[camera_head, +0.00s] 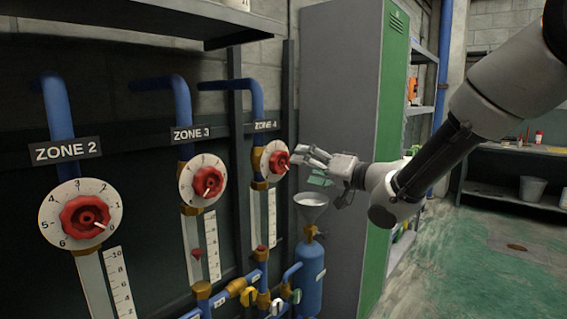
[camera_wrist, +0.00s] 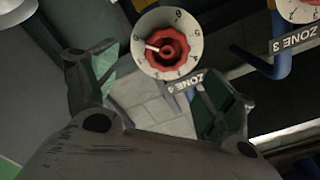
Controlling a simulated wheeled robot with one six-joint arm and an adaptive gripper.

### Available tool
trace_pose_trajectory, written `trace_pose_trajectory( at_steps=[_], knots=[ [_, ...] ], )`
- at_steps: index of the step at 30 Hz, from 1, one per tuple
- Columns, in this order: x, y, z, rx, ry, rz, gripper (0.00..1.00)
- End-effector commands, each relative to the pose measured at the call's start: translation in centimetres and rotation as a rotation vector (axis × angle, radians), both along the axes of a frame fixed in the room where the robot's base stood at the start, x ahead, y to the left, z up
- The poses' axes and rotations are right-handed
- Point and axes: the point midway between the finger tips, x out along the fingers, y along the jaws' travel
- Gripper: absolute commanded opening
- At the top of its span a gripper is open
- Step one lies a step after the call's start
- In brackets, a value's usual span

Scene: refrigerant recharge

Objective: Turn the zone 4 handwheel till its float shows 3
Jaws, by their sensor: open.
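The zone 4 handwheel (camera_head: 279,162) is a red knob with a white pointer on a round white dial, under the "ZONE 4" label (camera_head: 266,126). In the wrist view the handwheel (camera_wrist: 168,48) shows upside down at the top, beyond the fingers. Its sight tube (camera_head: 264,215) hangs below, with a scale beside it and a red float (camera_head: 262,249) near the bottom; the exact reading is too small to tell. My gripper (camera_head: 302,156) is open and empty, just right of the zone 4 handwheel. In the wrist view its fingers (camera_wrist: 155,95) are apart, with the handwheel between and beyond them.
The zone 3 handwheel (camera_head: 208,181) and zone 2 handwheel (camera_head: 85,216) are to the left. A funnel (camera_head: 311,200) above a blue cylinder (camera_head: 310,275) stands below my gripper. A grey and green cabinet (camera_head: 340,90) rises behind it. Floor at the right is open.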

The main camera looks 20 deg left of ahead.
Motion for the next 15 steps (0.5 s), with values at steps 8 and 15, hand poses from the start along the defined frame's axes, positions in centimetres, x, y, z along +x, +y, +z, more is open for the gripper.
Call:
trace_pose_trajectory(
  at_steps=[8, 15],
  knots=[
    [0.7, 4.2, -0.1, 0.025, 0.009, 0.030, 0.83],
    [2.1, 7.3, -0.1, 0.025, 0.008, 0.028, 0.83]
  ],
)
